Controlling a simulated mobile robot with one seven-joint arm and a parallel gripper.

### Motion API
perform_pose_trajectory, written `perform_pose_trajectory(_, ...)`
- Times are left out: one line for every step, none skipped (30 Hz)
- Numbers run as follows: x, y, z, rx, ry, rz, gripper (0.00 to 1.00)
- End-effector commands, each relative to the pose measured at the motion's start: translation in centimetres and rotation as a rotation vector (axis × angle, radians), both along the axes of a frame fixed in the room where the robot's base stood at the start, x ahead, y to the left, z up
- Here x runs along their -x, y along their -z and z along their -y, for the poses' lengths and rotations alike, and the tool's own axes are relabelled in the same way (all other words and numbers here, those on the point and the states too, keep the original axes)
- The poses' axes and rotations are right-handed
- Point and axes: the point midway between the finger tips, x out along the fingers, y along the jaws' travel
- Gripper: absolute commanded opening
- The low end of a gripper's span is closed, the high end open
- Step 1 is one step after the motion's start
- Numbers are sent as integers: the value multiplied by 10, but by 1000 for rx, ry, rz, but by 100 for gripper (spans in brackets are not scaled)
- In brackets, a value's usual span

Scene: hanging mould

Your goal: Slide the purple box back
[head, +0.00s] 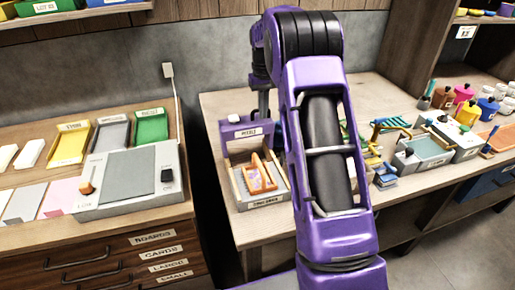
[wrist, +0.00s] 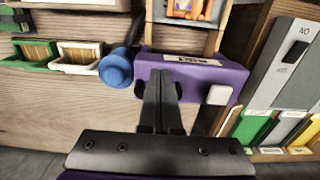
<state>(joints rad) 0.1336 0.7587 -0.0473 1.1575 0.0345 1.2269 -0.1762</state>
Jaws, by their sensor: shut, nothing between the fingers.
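The purple box (head: 246,129) sits on the right-hand wooden table, at the back end of a wooden tray (head: 240,193). It carries a pale label. In the wrist view the purple box (wrist: 205,76) lies across the middle, with a pale square button at its right and a blue round thing (wrist: 117,68) beside its left end. My gripper (wrist: 160,78) is shut and empty, its fingertips overlapping the near side of the box; I cannot tell whether they touch. In the head view my gripper is mostly hidden behind my arm.
The tray holds orange pieces (head: 262,175). A wooden cabinet with a grey device (head: 138,178) and coloured cards stands left, across a gap. Pots, small tools and grey bins (head: 422,152) crowd the table's right side. In the wrist view, green and white trays (wrist: 77,57) stand left.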

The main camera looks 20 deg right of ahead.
Motion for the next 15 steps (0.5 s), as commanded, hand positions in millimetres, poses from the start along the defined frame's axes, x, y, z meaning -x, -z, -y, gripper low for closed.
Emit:
perform_pose_trajectory(0, -4, 0, 0, 0, 1, 0)
perform_pose_trajectory(0, -7, 0, 0, 0, 1, 0)
perform_pose_trajectory(-1, -10, 0, 0, 0, 2, 0)
perform_pose_trajectory(-1, -13, 0, 1, 0, 3, 0)
perform_pose_trajectory(-1, -15, 0, 1, 0, 3, 0)
perform_pose_trajectory(-1, -18, 0, 0, 0, 2, 0)
perform_pose_trajectory(0, -21, 0, 0, 0, 2, 0)
perform_pose_trajectory(0, -23, 0, 0, 0, 2, 0)
perform_pose_trajectory(0, -26, 0, 1, 0, 3, 0)
perform_pose_trajectory(-1, -29, 0, 1, 0, 3, 0)
perform_pose_trajectory(-1, -31, 0, 0, 0, 3, 0)
perform_pose_trajectory(-1, -35, 0, 0, 0, 3, 0)
perform_pose_trajectory(-1, -37, 0, 1, 0, 3, 0)
perform_pose_trajectory(-1, -39, 0, 1, 0, 3, 0)
perform_pose_trajectory(-1, -42, 0, 0, 0, 2, 0)
